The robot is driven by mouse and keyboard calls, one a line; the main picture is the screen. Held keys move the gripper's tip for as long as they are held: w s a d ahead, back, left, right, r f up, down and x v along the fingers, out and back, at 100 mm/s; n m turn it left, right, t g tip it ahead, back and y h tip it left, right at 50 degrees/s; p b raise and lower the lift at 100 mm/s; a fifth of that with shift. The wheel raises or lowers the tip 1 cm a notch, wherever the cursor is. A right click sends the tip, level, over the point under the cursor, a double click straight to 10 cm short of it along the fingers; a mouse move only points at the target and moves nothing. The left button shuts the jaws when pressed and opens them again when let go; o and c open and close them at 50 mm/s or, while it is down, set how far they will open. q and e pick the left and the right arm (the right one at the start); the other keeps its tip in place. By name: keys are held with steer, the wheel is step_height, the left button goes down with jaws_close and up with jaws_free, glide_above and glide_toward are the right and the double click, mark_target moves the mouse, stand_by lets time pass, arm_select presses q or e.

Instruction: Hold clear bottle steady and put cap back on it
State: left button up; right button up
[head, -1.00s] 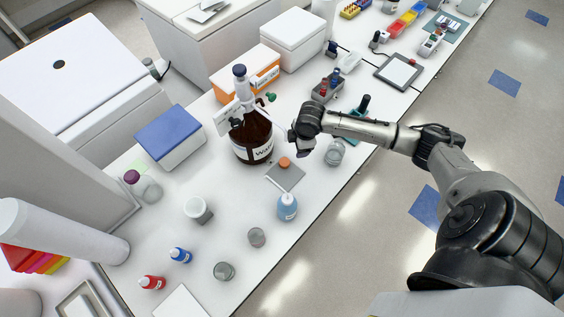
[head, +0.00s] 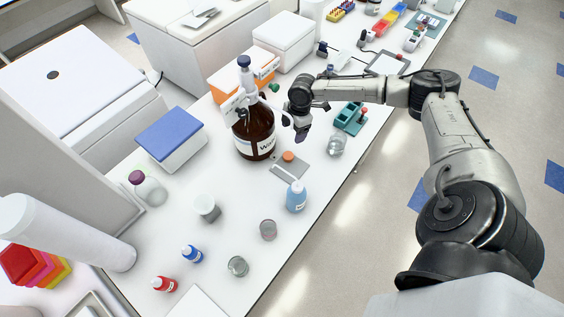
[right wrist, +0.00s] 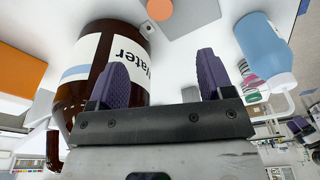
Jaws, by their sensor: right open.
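An orange cap (head: 288,156) lies on a small grey mat (head: 297,171); it also shows at the top of the right wrist view (right wrist: 160,9). A clear, open-looking glass container (head: 337,145) stands right of it; I cannot tell if it is the clear bottle. Another clear vessel with a purple top (head: 150,190) stands at the left. My right gripper (head: 303,133) is above the bench, between the brown bottle and the clear container. In the right wrist view its purple fingers (right wrist: 160,80) are apart, with nothing gripped. My left gripper is not seen.
A large brown bottle labelled Water (head: 255,130) stands close beside my right gripper. A blue wash bottle (head: 296,198) stands in front of the mat. A green rack (head: 349,118) is behind the clear container. Beakers and small bottles occupy the front left.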

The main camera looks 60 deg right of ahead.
steer(key=shift+d, duration=0.15)
glide_above(288, 155)
steer(key=f, duration=0.8)
steer(key=shift+s+d+f, duration=0.2)
steer(key=shift+d+f, duration=0.05)
steer(key=shift+d, duration=0.05)
steer(key=shift+w+a+f, duration=0.1)
steer(key=shift+a+f, duration=0.05)
steer(key=shift+f, duration=1.15)
steer(key=shift+a+f, duration=0.15)
steer(key=shift+f, duration=1.1)
steer(key=shift+c, duration=0.2)
steer(key=c, duration=1)
steer(key=shift+o, duration=0.2)
steer(key=shift+r, duration=0.1)
